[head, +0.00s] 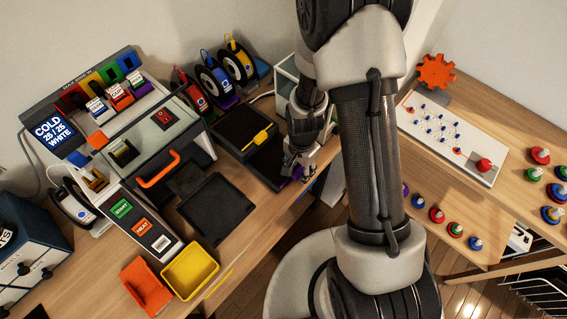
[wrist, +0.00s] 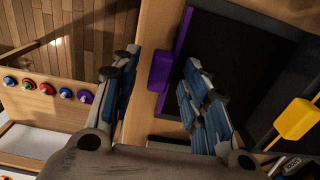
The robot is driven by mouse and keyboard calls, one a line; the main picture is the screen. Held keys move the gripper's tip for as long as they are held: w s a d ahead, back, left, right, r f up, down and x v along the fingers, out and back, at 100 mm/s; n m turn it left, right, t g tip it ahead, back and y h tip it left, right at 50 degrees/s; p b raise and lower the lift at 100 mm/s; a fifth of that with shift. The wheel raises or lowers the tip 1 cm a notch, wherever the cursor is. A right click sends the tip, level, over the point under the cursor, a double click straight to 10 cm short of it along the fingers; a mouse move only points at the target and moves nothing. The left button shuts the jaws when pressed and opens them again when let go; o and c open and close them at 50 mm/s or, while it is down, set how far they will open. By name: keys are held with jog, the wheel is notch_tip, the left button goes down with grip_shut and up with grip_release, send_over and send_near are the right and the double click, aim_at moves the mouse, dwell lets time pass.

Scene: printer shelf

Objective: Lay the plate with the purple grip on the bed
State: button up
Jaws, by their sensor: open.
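The plate with the purple grip is a flat dark square; its grip (wrist: 162,70) sticks out at the left edge of the plate (wrist: 235,50) in the wrist view. In the head view the purple grip (head: 297,173) shows beside my gripper (head: 298,168), and the plate (head: 266,163) is partly hidden by my gripper. In the wrist view my gripper (wrist: 160,95) is open, with the grip between its fingers, nearer the right one. I cannot tell whether they touch. A dark flat square (head: 216,208), perhaps the bed, lies in front of the printer (head: 150,125).
Spools (head: 213,80) stand behind. The printer's orange handle (head: 160,170) sticks out above the table.

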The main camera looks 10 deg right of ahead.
jog(key=shift+c, duration=0.4)
grip_shut()
jog(key=shift+r, duration=0.15)
